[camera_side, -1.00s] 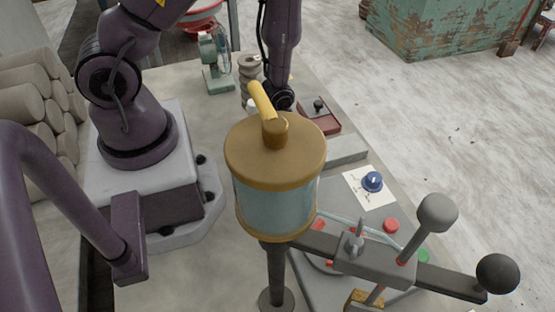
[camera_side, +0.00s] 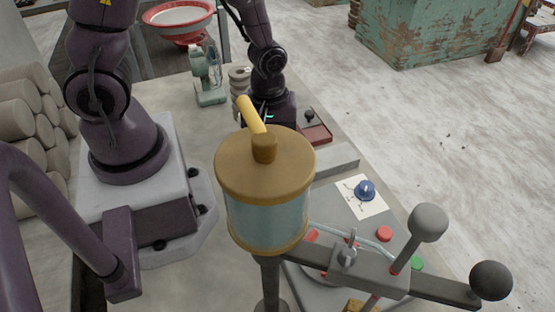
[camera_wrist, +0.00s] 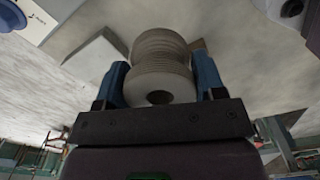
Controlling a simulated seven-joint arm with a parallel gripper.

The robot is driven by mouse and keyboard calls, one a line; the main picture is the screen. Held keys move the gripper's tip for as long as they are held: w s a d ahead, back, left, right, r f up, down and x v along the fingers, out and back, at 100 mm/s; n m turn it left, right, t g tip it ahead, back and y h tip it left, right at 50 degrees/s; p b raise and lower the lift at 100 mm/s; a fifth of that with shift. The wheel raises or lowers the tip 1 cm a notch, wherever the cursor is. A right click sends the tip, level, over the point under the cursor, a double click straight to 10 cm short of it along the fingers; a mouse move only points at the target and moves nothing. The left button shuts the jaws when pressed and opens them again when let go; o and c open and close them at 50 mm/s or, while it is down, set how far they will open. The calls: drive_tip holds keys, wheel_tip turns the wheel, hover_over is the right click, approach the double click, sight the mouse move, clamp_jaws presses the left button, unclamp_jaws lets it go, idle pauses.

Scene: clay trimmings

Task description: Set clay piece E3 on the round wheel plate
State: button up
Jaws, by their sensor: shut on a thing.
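In the wrist view my gripper (camera_wrist: 160,82) has its two blue fingers on either side of a pale grey ribbed round clay piece (camera_wrist: 160,70) with a dark hole in its end. The fingers are shut on this piece. I can read no E3 mark on it. In the side view my arm's end shows behind the canister, and its fingers and the held piece are hidden there. A round plate (camera_side: 318,275) sits low under the lever bar, mostly covered; I cannot tell whether it is the wheel plate.
A brown-lidded glass canister (camera_side: 265,185) with a yellow handle blocks the side view's middle. A lever bar with ball knobs (camera_side: 428,222) stands at right. A blue knob (camera_side: 365,190), a red button (camera_side: 384,233) and a green machine (camera_side: 207,78) are on the bench.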

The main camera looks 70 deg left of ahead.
drive_tip(key=shift+d+r, duration=0.25)
drive_tip(key=shift+d, duration=0.15)
drive_tip(key=w+d+r+m, duration=0.1)
drive_tip(key=d+r+m, duration=0.1)
drive_tip(key=d+m, duration=0.8)
drive_tip(key=w+d+r+m, duration=0.2)
drive_tip(key=d+m, duration=0.6)
drive_tip(key=d, duration=0.3)
drive_tip(key=shift+m, duration=0.3)
drive_tip(key=shift+s+f, duration=0.15)
drive_tip(key=shift+f, duration=1.75)
drive_tip(key=shift+s+f, duration=0.1)
drive_tip(key=shift+f, duration=1.8)
drive_tip(key=shift+f, duration=0.1)
drive_tip(key=o, duration=1.1)
